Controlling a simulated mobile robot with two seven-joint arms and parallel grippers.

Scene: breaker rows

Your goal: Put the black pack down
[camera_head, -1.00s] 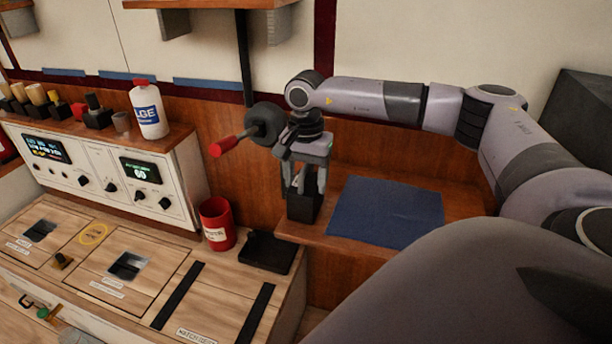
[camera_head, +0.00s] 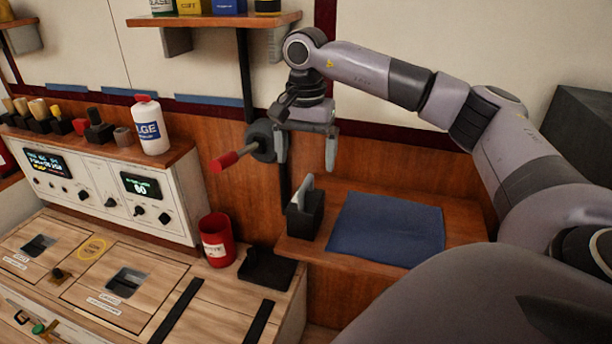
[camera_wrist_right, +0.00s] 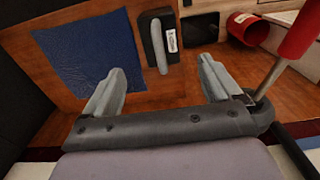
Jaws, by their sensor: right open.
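The black pack (camera_head: 305,217) stands upright on the wooden side shelf, at its left end, with a grey handle on top. It also shows in the right wrist view (camera_wrist_right: 155,45), with a small white label on it. My right gripper (camera_head: 305,168) is open and empty above the pack, apart from it. Its two fingers also show spread in the right wrist view (camera_wrist_right: 162,88). My left gripper is not in view.
A blue mat (camera_head: 387,229) lies on the shelf (camera_head: 455,200) right of the pack. A red-handled crank (camera_head: 235,156) sticks out left of my gripper. A red cup (camera_head: 217,240) and a black tray (camera_head: 267,267) stand on the lower counter.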

